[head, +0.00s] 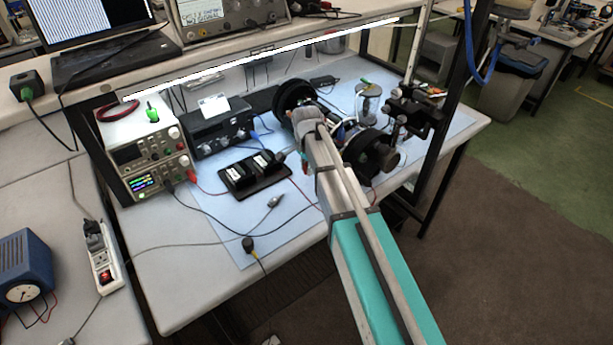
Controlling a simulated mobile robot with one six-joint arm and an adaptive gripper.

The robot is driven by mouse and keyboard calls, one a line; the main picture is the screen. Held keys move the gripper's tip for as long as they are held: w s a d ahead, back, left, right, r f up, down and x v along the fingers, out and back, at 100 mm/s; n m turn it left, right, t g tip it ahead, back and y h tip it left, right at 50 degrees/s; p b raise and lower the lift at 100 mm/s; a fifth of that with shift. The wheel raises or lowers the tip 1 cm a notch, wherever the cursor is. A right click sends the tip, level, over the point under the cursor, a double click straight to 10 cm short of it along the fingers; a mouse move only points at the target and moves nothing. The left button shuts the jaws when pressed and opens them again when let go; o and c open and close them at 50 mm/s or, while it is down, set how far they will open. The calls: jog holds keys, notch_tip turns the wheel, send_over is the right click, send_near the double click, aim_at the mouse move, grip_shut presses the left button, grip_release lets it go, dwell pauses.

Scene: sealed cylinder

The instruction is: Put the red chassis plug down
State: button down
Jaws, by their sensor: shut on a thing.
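My arm (375,275), with a teal link and a grey link, reaches from the lower right over the bench. Its grey far end lies over the back middle of the blue mat (215,235). I cannot make out my gripper or its fingertips; the arm and the dark equipment around it cover that area. A small red spot (304,157) shows just left of the grey link, and I cannot tell whether it is the red chassis plug. No other thing is clearly recognisable as that plug.
A black twin-slot unit (254,174) lies left of the arm. Stacked instruments (144,152) and a dark box (220,128) stand behind it. A glass jar (368,101) stands right. Loose leads cross the mat. The front left bench top (170,285) is clear.

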aim_at(306, 182)
jog(key=shift+w+f+b, duration=0.1)
jog(key=shift+f+b, duration=1.35)
jog(key=shift+f, duration=0.25)
jog(key=shift+a+f+b, duration=0.1)
jog(key=shift+f+b, duration=0.5)
jog(key=shift+c, duration=2.4)
grip_release()
jog(key=shift+r, duration=0.2)
notch_tip(306, 182, up, 13)
jog(key=p, duration=1.3)
